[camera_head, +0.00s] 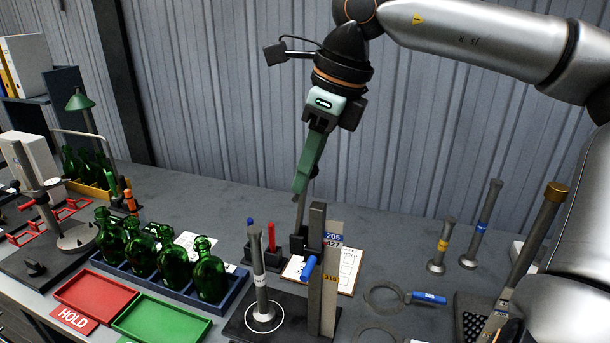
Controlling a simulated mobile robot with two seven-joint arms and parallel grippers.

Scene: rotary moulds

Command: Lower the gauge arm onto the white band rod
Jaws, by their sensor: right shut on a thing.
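The white band rod (261,290) stands upright on the dark base of the gauge, inside a white ring mark. Beside it, to the right, rises the gauge's grey post (316,272) with a blue knob. The gauge arm (300,212) is a thin dark bar that stands steeply up from near the post, raised clear of the rod. My right gripper (301,188) comes down from above with green fingers and is shut on the upper end of the gauge arm. The fingers hide part of that end. My left gripper is not in view.
Green bottles in a blue rack (170,277) and red and green trays (160,320) lie left. A pen holder (264,262) and clipboard (347,275) are behind the gauge. Yellow-banded (438,248) and blue-banded (482,225) rods, plus a blue-handled ring (384,297), are right.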

